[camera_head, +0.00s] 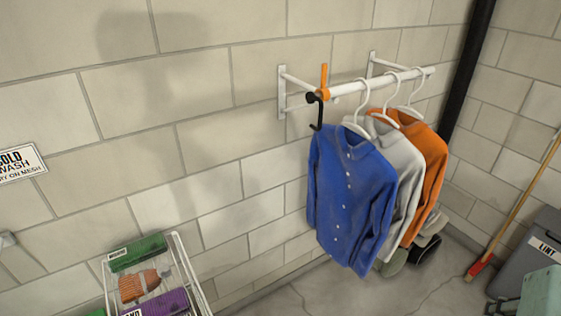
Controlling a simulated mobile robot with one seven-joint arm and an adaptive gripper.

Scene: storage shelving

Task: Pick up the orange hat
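An orange knitted item (138,286), which looks like the orange hat, lies in the white wire rack (184,262) at the lower left. It has a brownish part at its right end. It lies between a green item (138,253) behind it and a purple item (158,303) in front. My gripper is not in view.
A white wall rail (350,88) holds a blue shirt (350,190), a grey shirt (403,160) and an orange shirt (428,150) on hangers. A broom (515,210) and a grey lint bin (530,250) stand at the right. Floor shows between rack and bin.

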